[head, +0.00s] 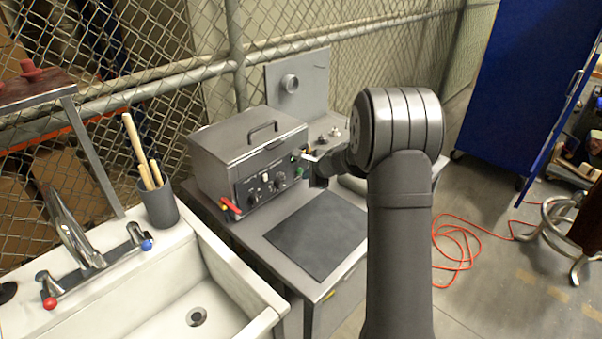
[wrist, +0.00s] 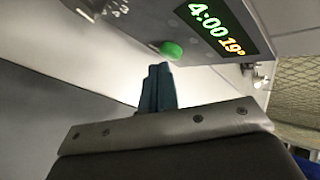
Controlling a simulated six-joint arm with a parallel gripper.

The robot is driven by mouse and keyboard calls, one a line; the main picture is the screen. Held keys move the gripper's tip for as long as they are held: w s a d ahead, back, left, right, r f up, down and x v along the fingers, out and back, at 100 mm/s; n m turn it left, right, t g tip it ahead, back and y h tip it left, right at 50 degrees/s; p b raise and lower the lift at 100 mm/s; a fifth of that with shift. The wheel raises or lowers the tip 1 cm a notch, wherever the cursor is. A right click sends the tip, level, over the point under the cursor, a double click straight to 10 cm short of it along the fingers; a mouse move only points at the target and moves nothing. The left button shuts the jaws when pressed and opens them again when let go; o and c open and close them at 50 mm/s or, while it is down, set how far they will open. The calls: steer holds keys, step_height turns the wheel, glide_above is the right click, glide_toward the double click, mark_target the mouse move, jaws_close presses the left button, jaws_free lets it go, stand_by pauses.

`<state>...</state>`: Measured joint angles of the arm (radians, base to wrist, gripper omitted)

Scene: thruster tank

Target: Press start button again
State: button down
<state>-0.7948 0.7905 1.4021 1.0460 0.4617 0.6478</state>
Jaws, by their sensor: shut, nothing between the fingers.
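The tank (head: 248,150) is a grey metal box with a handled lid, standing on the bench. Its front panel (head: 254,190) has several dark knobs and small green spots near its right end. In the wrist view a round green button (wrist: 171,50) sticks out of the panel beside a lit display (wrist: 217,28) reading 4:00 and 19°. My gripper (head: 308,160) is in front of the panel's right end. In the wrist view its closed fingers (wrist: 158,70) point up, with their tips just below and left of the button. A small gap shows between them; depth is hard to judge.
A dark mat (head: 316,234) lies on the bench in front of the tank. A sink (head: 190,285) and a cup of wooden sticks (head: 160,205) are at left. Wire fence stands behind.

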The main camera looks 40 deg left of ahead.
steer(key=shift+a, duration=0.45)
stand_by(0.6)
stand_by(0.4)
steer(key=shift+d, duration=0.85)
steer(key=shift+d, duration=2.55)
steer(key=shift+d, duration=1.9)
steer(key=shift+a, duration=0.1)
